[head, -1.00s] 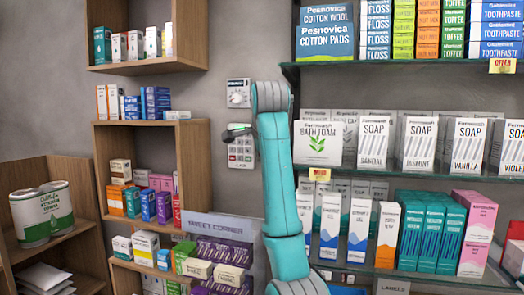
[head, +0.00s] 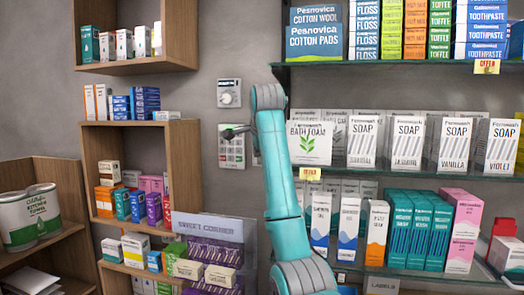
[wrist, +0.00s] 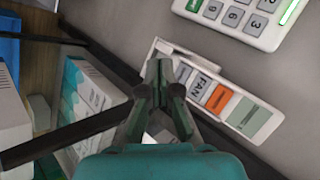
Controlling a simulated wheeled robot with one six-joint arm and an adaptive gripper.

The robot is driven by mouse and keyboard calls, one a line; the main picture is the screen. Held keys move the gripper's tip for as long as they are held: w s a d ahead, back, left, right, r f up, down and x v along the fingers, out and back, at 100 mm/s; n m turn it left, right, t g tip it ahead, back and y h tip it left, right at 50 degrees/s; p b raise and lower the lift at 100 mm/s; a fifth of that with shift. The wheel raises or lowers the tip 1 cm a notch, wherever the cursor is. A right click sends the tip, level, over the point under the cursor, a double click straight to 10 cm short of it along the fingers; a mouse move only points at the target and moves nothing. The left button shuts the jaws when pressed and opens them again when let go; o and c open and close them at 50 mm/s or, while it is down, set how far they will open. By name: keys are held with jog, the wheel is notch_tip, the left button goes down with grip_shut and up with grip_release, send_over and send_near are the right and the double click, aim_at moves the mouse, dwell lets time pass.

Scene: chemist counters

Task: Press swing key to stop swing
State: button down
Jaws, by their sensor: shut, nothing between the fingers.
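A narrow white control strip (wrist: 257,118) shows in the wrist view with an orange key, a pale key marked FAN (wrist: 199,86) and a grey-green display. I cannot read a swing key; the strip's left end is partly hidden by my gripper. My gripper (wrist: 160,68) is shut and empty, its fingertips over that left end. Whether they touch it I cannot tell.
A white number keypad (wrist: 238,16) is beside the strip. A dial box (head: 229,93) is on the wall above the panel. Wooden shelves (head: 125,67) with cartons stand left, glass shelves (head: 400,175) of soap boxes right. Cartons (wrist: 90,95) lie close left of my gripper.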

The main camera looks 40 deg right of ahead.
jog(key=shift+w+d, duration=0.6)
jog(key=shift+d, duration=0.3)
dwell(0.9)
jog(key=shift+w+d, duration=0.25)
jog(key=shift+w+d, duration=0.3)
jog(key=shift+d, duration=0.1)
dwell(1.0)
jog(key=shift+s+a, duration=0.1)
jog(key=shift+a, duration=0.05)
jog(key=shift+s+a, duration=0.5)
jog(key=shift+a, duration=0.1)
dwell(0.3)
jog(key=s+a, duration=0.1)
jog(key=a, duration=0.1)
jog(key=s+a, duration=0.2)
dwell(0.4)
